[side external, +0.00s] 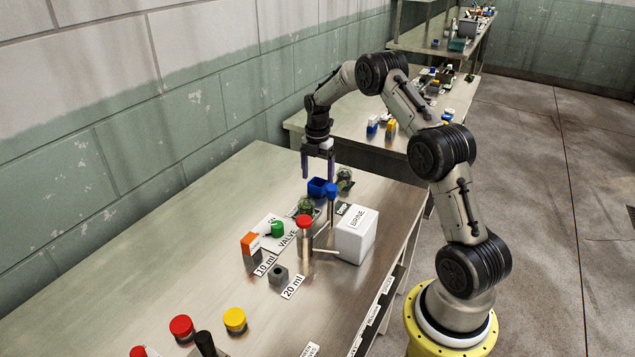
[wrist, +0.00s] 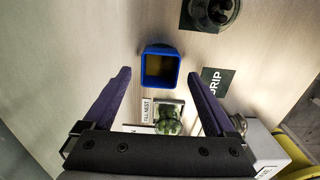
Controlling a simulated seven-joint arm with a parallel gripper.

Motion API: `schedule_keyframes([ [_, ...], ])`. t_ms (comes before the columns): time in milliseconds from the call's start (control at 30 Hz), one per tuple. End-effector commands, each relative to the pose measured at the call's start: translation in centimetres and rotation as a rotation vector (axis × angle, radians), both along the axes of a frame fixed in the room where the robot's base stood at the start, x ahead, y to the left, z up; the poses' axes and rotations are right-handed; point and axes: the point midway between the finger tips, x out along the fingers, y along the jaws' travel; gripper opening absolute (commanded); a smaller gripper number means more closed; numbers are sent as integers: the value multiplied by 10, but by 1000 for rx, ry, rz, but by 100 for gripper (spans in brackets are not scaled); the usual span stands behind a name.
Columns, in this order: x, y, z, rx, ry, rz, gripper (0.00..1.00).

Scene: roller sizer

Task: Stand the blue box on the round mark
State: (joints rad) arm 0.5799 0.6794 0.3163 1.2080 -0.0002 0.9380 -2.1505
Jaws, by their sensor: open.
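The blue box (side external: 317,187) stands on the bench below my gripper. In the wrist view the blue box (wrist: 160,49) is open-topped, with a yellowish inside, and lies between the two fingertips as seen from above. My gripper (side external: 318,173) points down, open and empty, with its purple fingers apart. It appears above the box; whether the fingertips reach down beside its walls I cannot tell. I cannot make out a clear round mark; a dark plate with a round fixture (wrist: 210,12) shows at the top of the wrist view.
A green ribbed piece (wrist: 168,120) sits by a nest label (wrist: 147,111). A DRIP label (wrist: 214,84) lies right of the box. The bench (side external: 225,205) is clear at left.

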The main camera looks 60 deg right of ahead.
Motion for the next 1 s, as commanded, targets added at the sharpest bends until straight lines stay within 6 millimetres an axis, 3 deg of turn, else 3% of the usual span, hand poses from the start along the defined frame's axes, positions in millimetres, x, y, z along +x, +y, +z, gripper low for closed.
schedule_keyframes([
  [300,1,0,65,-2,-3,0,91],
  [633,0,7,101,-6,-10,-22,91],
  [767,-6,38,135,-22,-44,-129,91],
  [867,-19,77,172,-32,-93,-271,91],
  [1000,-52,135,216,-23,-169,-497,91],
])
